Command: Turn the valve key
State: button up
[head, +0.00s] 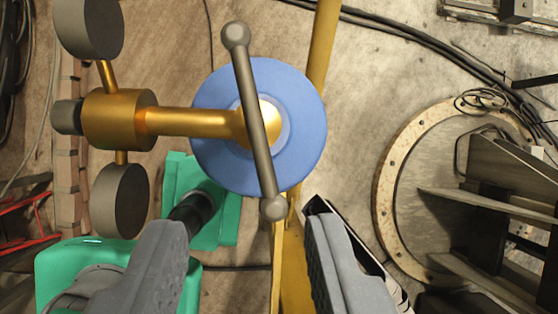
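The valve key is a grey bar (250,100) with a round knob at each end. It lies across a blue disc (215,100) and a brass hub, tilted slightly from upper left to lower right. A brass shaft (185,122) runs left from the hub to a brass fitting with two grey round ends. My gripper (248,235) is at the bottom of the picture. Its two grey fingers are wide apart with nothing between them. The lower knob (273,208) shows above and between the fingertips, and no contact is visible.
Green blocks (222,225) stand at lower left, partly behind my left finger. A yellow post (325,40) runs behind the disc. A round riveted hatch (405,185) and dark metal parts are at right. Black cables (420,40) cross the upper right.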

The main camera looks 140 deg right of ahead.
aim_at(257, 134)
jog(key=shift+x, duration=6.85)
jog(key=shift+d, duration=0.1)
